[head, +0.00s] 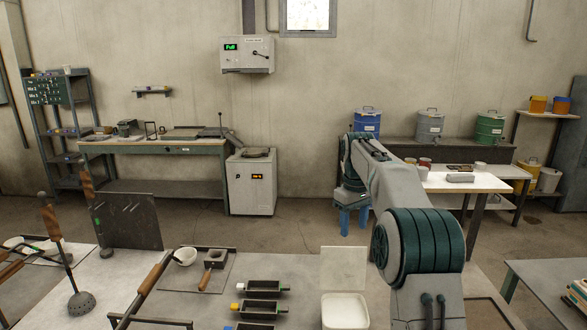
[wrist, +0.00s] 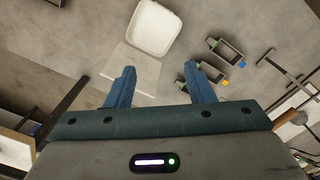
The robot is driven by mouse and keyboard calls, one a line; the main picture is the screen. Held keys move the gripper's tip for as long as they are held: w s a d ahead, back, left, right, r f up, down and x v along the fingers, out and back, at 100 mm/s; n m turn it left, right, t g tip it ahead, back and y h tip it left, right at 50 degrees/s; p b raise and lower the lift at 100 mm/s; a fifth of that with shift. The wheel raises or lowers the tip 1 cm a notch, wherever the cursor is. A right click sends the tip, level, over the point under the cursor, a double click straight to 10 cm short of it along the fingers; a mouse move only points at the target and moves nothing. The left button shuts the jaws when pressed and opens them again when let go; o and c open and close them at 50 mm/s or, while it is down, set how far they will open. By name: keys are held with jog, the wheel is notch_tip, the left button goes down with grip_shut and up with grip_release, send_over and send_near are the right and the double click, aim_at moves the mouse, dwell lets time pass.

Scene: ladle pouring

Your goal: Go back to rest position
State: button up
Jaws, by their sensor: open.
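My gripper (head: 353,207) hangs at the end of my raised arm, right of centre in the head view. Its two blue fingers point down, spread apart, with nothing between them. In the wrist view my gripper (wrist: 162,85) is also open and empty. Below it the wrist view shows the table with a white tray (wrist: 156,27) and a pale square plate (wrist: 133,72). My arm covers part of the table's right side in the head view.
The near table holds a white tray (head: 345,312), a pale square plate (head: 343,268), several dark moulds (head: 262,307), a ladle (head: 184,256) and a skimmer (head: 82,303). A white-topped table (head: 465,184) stands behind my arm. A white cabinet (head: 251,185) stands at the back. Open floor (head: 290,222) lies between.

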jog(key=s+r+m+t+b, duration=0.2)
jog(key=s+m, duration=0.1)
jog(key=s, duration=1.7)
jog(key=s+f+m+t+b, duration=0.1)
jog(key=s+f, duration=0.4)
jog(key=s, duration=0.4)
jog(key=s+f+m, duration=0.2)
jog(key=s+f, duration=0.3)
jog(key=s, duration=0.3)
jog(key=shift+s+a+t+b, duration=0.4)
jog(key=shift+s+f, duration=0.15)
jog(key=shift+c, duration=1.4)
jog(key=shift+a, duration=0.15)
